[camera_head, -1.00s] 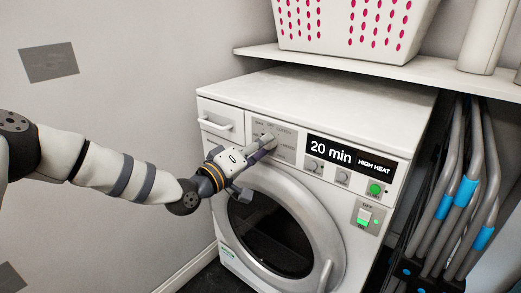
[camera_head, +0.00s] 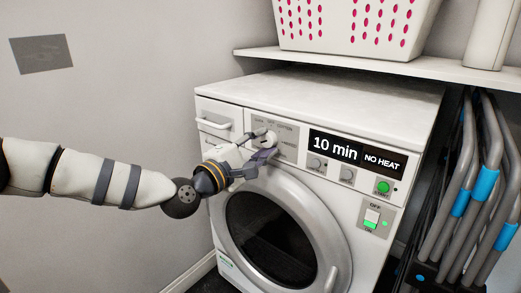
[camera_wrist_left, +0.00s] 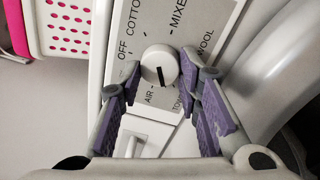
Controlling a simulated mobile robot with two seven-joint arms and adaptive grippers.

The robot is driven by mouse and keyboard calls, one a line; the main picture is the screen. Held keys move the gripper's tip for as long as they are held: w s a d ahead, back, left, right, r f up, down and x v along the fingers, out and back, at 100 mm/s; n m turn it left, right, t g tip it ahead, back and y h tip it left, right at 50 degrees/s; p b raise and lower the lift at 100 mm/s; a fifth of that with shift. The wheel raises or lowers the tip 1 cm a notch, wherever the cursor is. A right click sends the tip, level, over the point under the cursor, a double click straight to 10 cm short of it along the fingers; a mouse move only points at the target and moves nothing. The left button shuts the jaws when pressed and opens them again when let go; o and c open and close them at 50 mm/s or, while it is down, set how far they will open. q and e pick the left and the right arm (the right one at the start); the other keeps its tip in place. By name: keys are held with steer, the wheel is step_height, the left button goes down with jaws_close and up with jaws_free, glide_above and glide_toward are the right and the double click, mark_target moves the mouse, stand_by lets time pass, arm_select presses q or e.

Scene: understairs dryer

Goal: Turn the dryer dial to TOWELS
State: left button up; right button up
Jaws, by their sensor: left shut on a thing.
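The dryer (camera_head: 330,98) stands under a shelf. Its round white dial (camera_head: 271,137) is partly hidden by my left gripper (camera_head: 262,146) in the head view. The left wrist view shows the dial (camera_wrist_left: 160,64) between the purple-padded fingers of my left gripper (camera_wrist_left: 160,72), which is shut on it. The dial's black pointer mark points down, near the AIR label (camera_wrist_left: 150,97). The TOWELS label (camera_wrist_left: 178,103) is beside AIR to the right, partly hidden by a finger. The display (camera_head: 357,152) reads 10 min, NO HEAT. My right gripper is not in view.
Two small knobs (camera_head: 331,169), a green button (camera_head: 383,187) and an OFF/ON switch (camera_head: 372,217) sit right of the dial. The round door (camera_head: 340,262) is below. A basket (camera_head: 345,30) is on the shelf. Folded grey-and-blue frames (camera_head: 470,190) stand at right.

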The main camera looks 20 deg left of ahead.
arm_select(q)
steer(key=shift+d+n+b, duration=0.1)
steer(key=shift+n+b, duration=0.6)
steer(key=shift+n, duration=1.1)
steer(key=o, duration=1.2)
steer(key=shift+c, duration=0.2)
steer(key=v, duration=1.2)
steer(key=shift+d, duration=0.1)
